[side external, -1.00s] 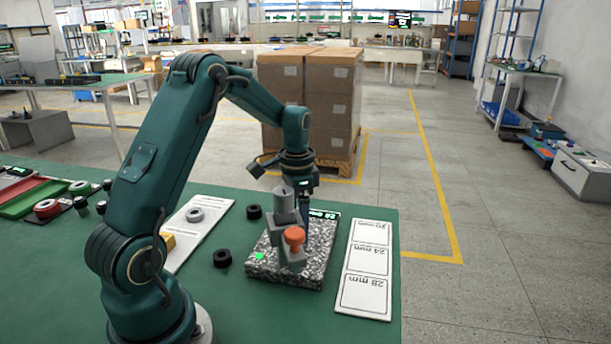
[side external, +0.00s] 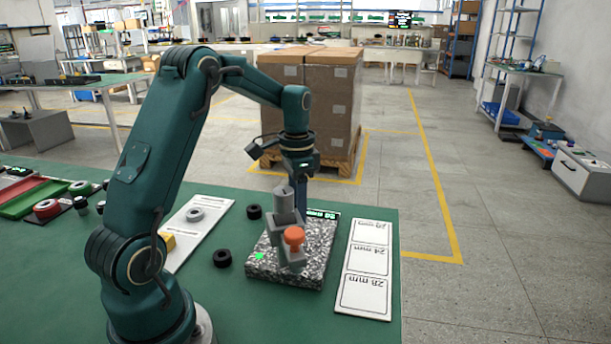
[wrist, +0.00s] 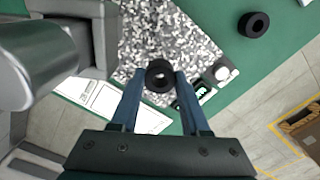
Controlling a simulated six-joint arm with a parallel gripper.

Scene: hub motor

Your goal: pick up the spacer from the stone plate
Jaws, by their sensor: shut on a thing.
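The spacer (wrist: 160,76), a small black ring, sits between my fingertips in the wrist view. My gripper (wrist: 160,73) is shut on it and holds it over the edge of the speckled stone plate (wrist: 172,38). In the side external view my gripper (side external: 302,205) is above the back of the stone plate (side external: 312,270), behind the grey gauge stand (side external: 289,225) with its orange knob. The spacer is hidden there by the stand and my fingers.
A small display (side external: 323,214) reading 24 mm is at the plate's back edge. A white card (side external: 367,262) with marked sizes lies to the right. Two black rings, one nearer (side external: 222,258) and one farther (side external: 254,211), lie left of the plate. Boxes (side external: 333,100) stand beyond the bench.

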